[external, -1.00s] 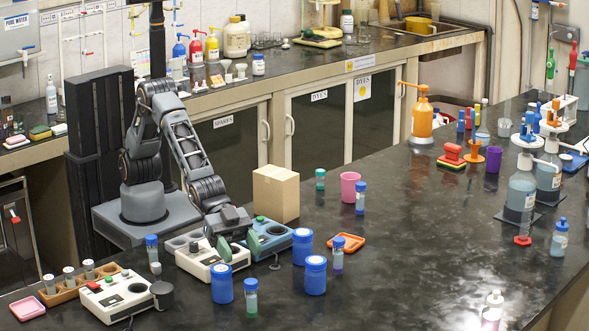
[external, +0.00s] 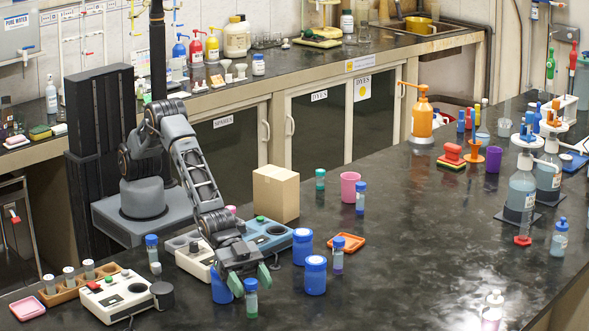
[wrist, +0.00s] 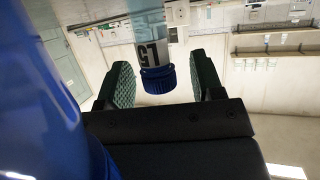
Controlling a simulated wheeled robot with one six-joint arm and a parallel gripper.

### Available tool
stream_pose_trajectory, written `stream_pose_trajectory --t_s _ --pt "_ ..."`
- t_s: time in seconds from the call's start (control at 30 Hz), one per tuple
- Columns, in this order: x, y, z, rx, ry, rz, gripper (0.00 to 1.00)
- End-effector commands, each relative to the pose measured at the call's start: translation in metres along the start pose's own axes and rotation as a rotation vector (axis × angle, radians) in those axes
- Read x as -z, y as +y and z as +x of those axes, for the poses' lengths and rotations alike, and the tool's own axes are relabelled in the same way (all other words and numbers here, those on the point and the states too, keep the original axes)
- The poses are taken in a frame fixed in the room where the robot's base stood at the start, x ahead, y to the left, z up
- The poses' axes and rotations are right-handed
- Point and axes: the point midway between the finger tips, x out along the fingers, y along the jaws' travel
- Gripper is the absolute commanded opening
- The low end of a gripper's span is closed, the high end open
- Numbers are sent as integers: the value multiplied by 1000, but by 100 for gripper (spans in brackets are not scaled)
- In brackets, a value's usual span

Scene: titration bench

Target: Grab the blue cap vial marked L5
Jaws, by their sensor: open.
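The vial marked L5 (wrist: 152,42) has a blue cap and a white label, and appears upside down in the wrist view. Its cap lies between my two green-padded fingers, with gaps on both sides. In the external view this vial (external: 251,300) stands upright on the dark bench at the front. My gripper (external: 248,279) is open just behind and above it, fingers spread around the cap's level. The wrist view shows my gripper (wrist: 164,84) empty, its pads not touching the cap.
A blue jar (external: 221,291) stands close on the left and looms in the wrist view (wrist: 45,100). Another blue jar (external: 315,276) stands to the right. White and blue bench devices sit behind. The bench front right of the vial is clear.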

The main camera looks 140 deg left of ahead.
Motion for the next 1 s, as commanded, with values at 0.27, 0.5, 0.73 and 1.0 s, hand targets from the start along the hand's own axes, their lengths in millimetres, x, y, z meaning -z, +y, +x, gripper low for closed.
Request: stream_pose_trajectory --t_s 0.27,0.5,0.73,1.0 --pt "0 0 0 0 0 0 55" --pt "0 0 0 0 0 0 32" --pt "0 0 0 0 0 0 10" --pt "1 0 0 0 1 0 7"
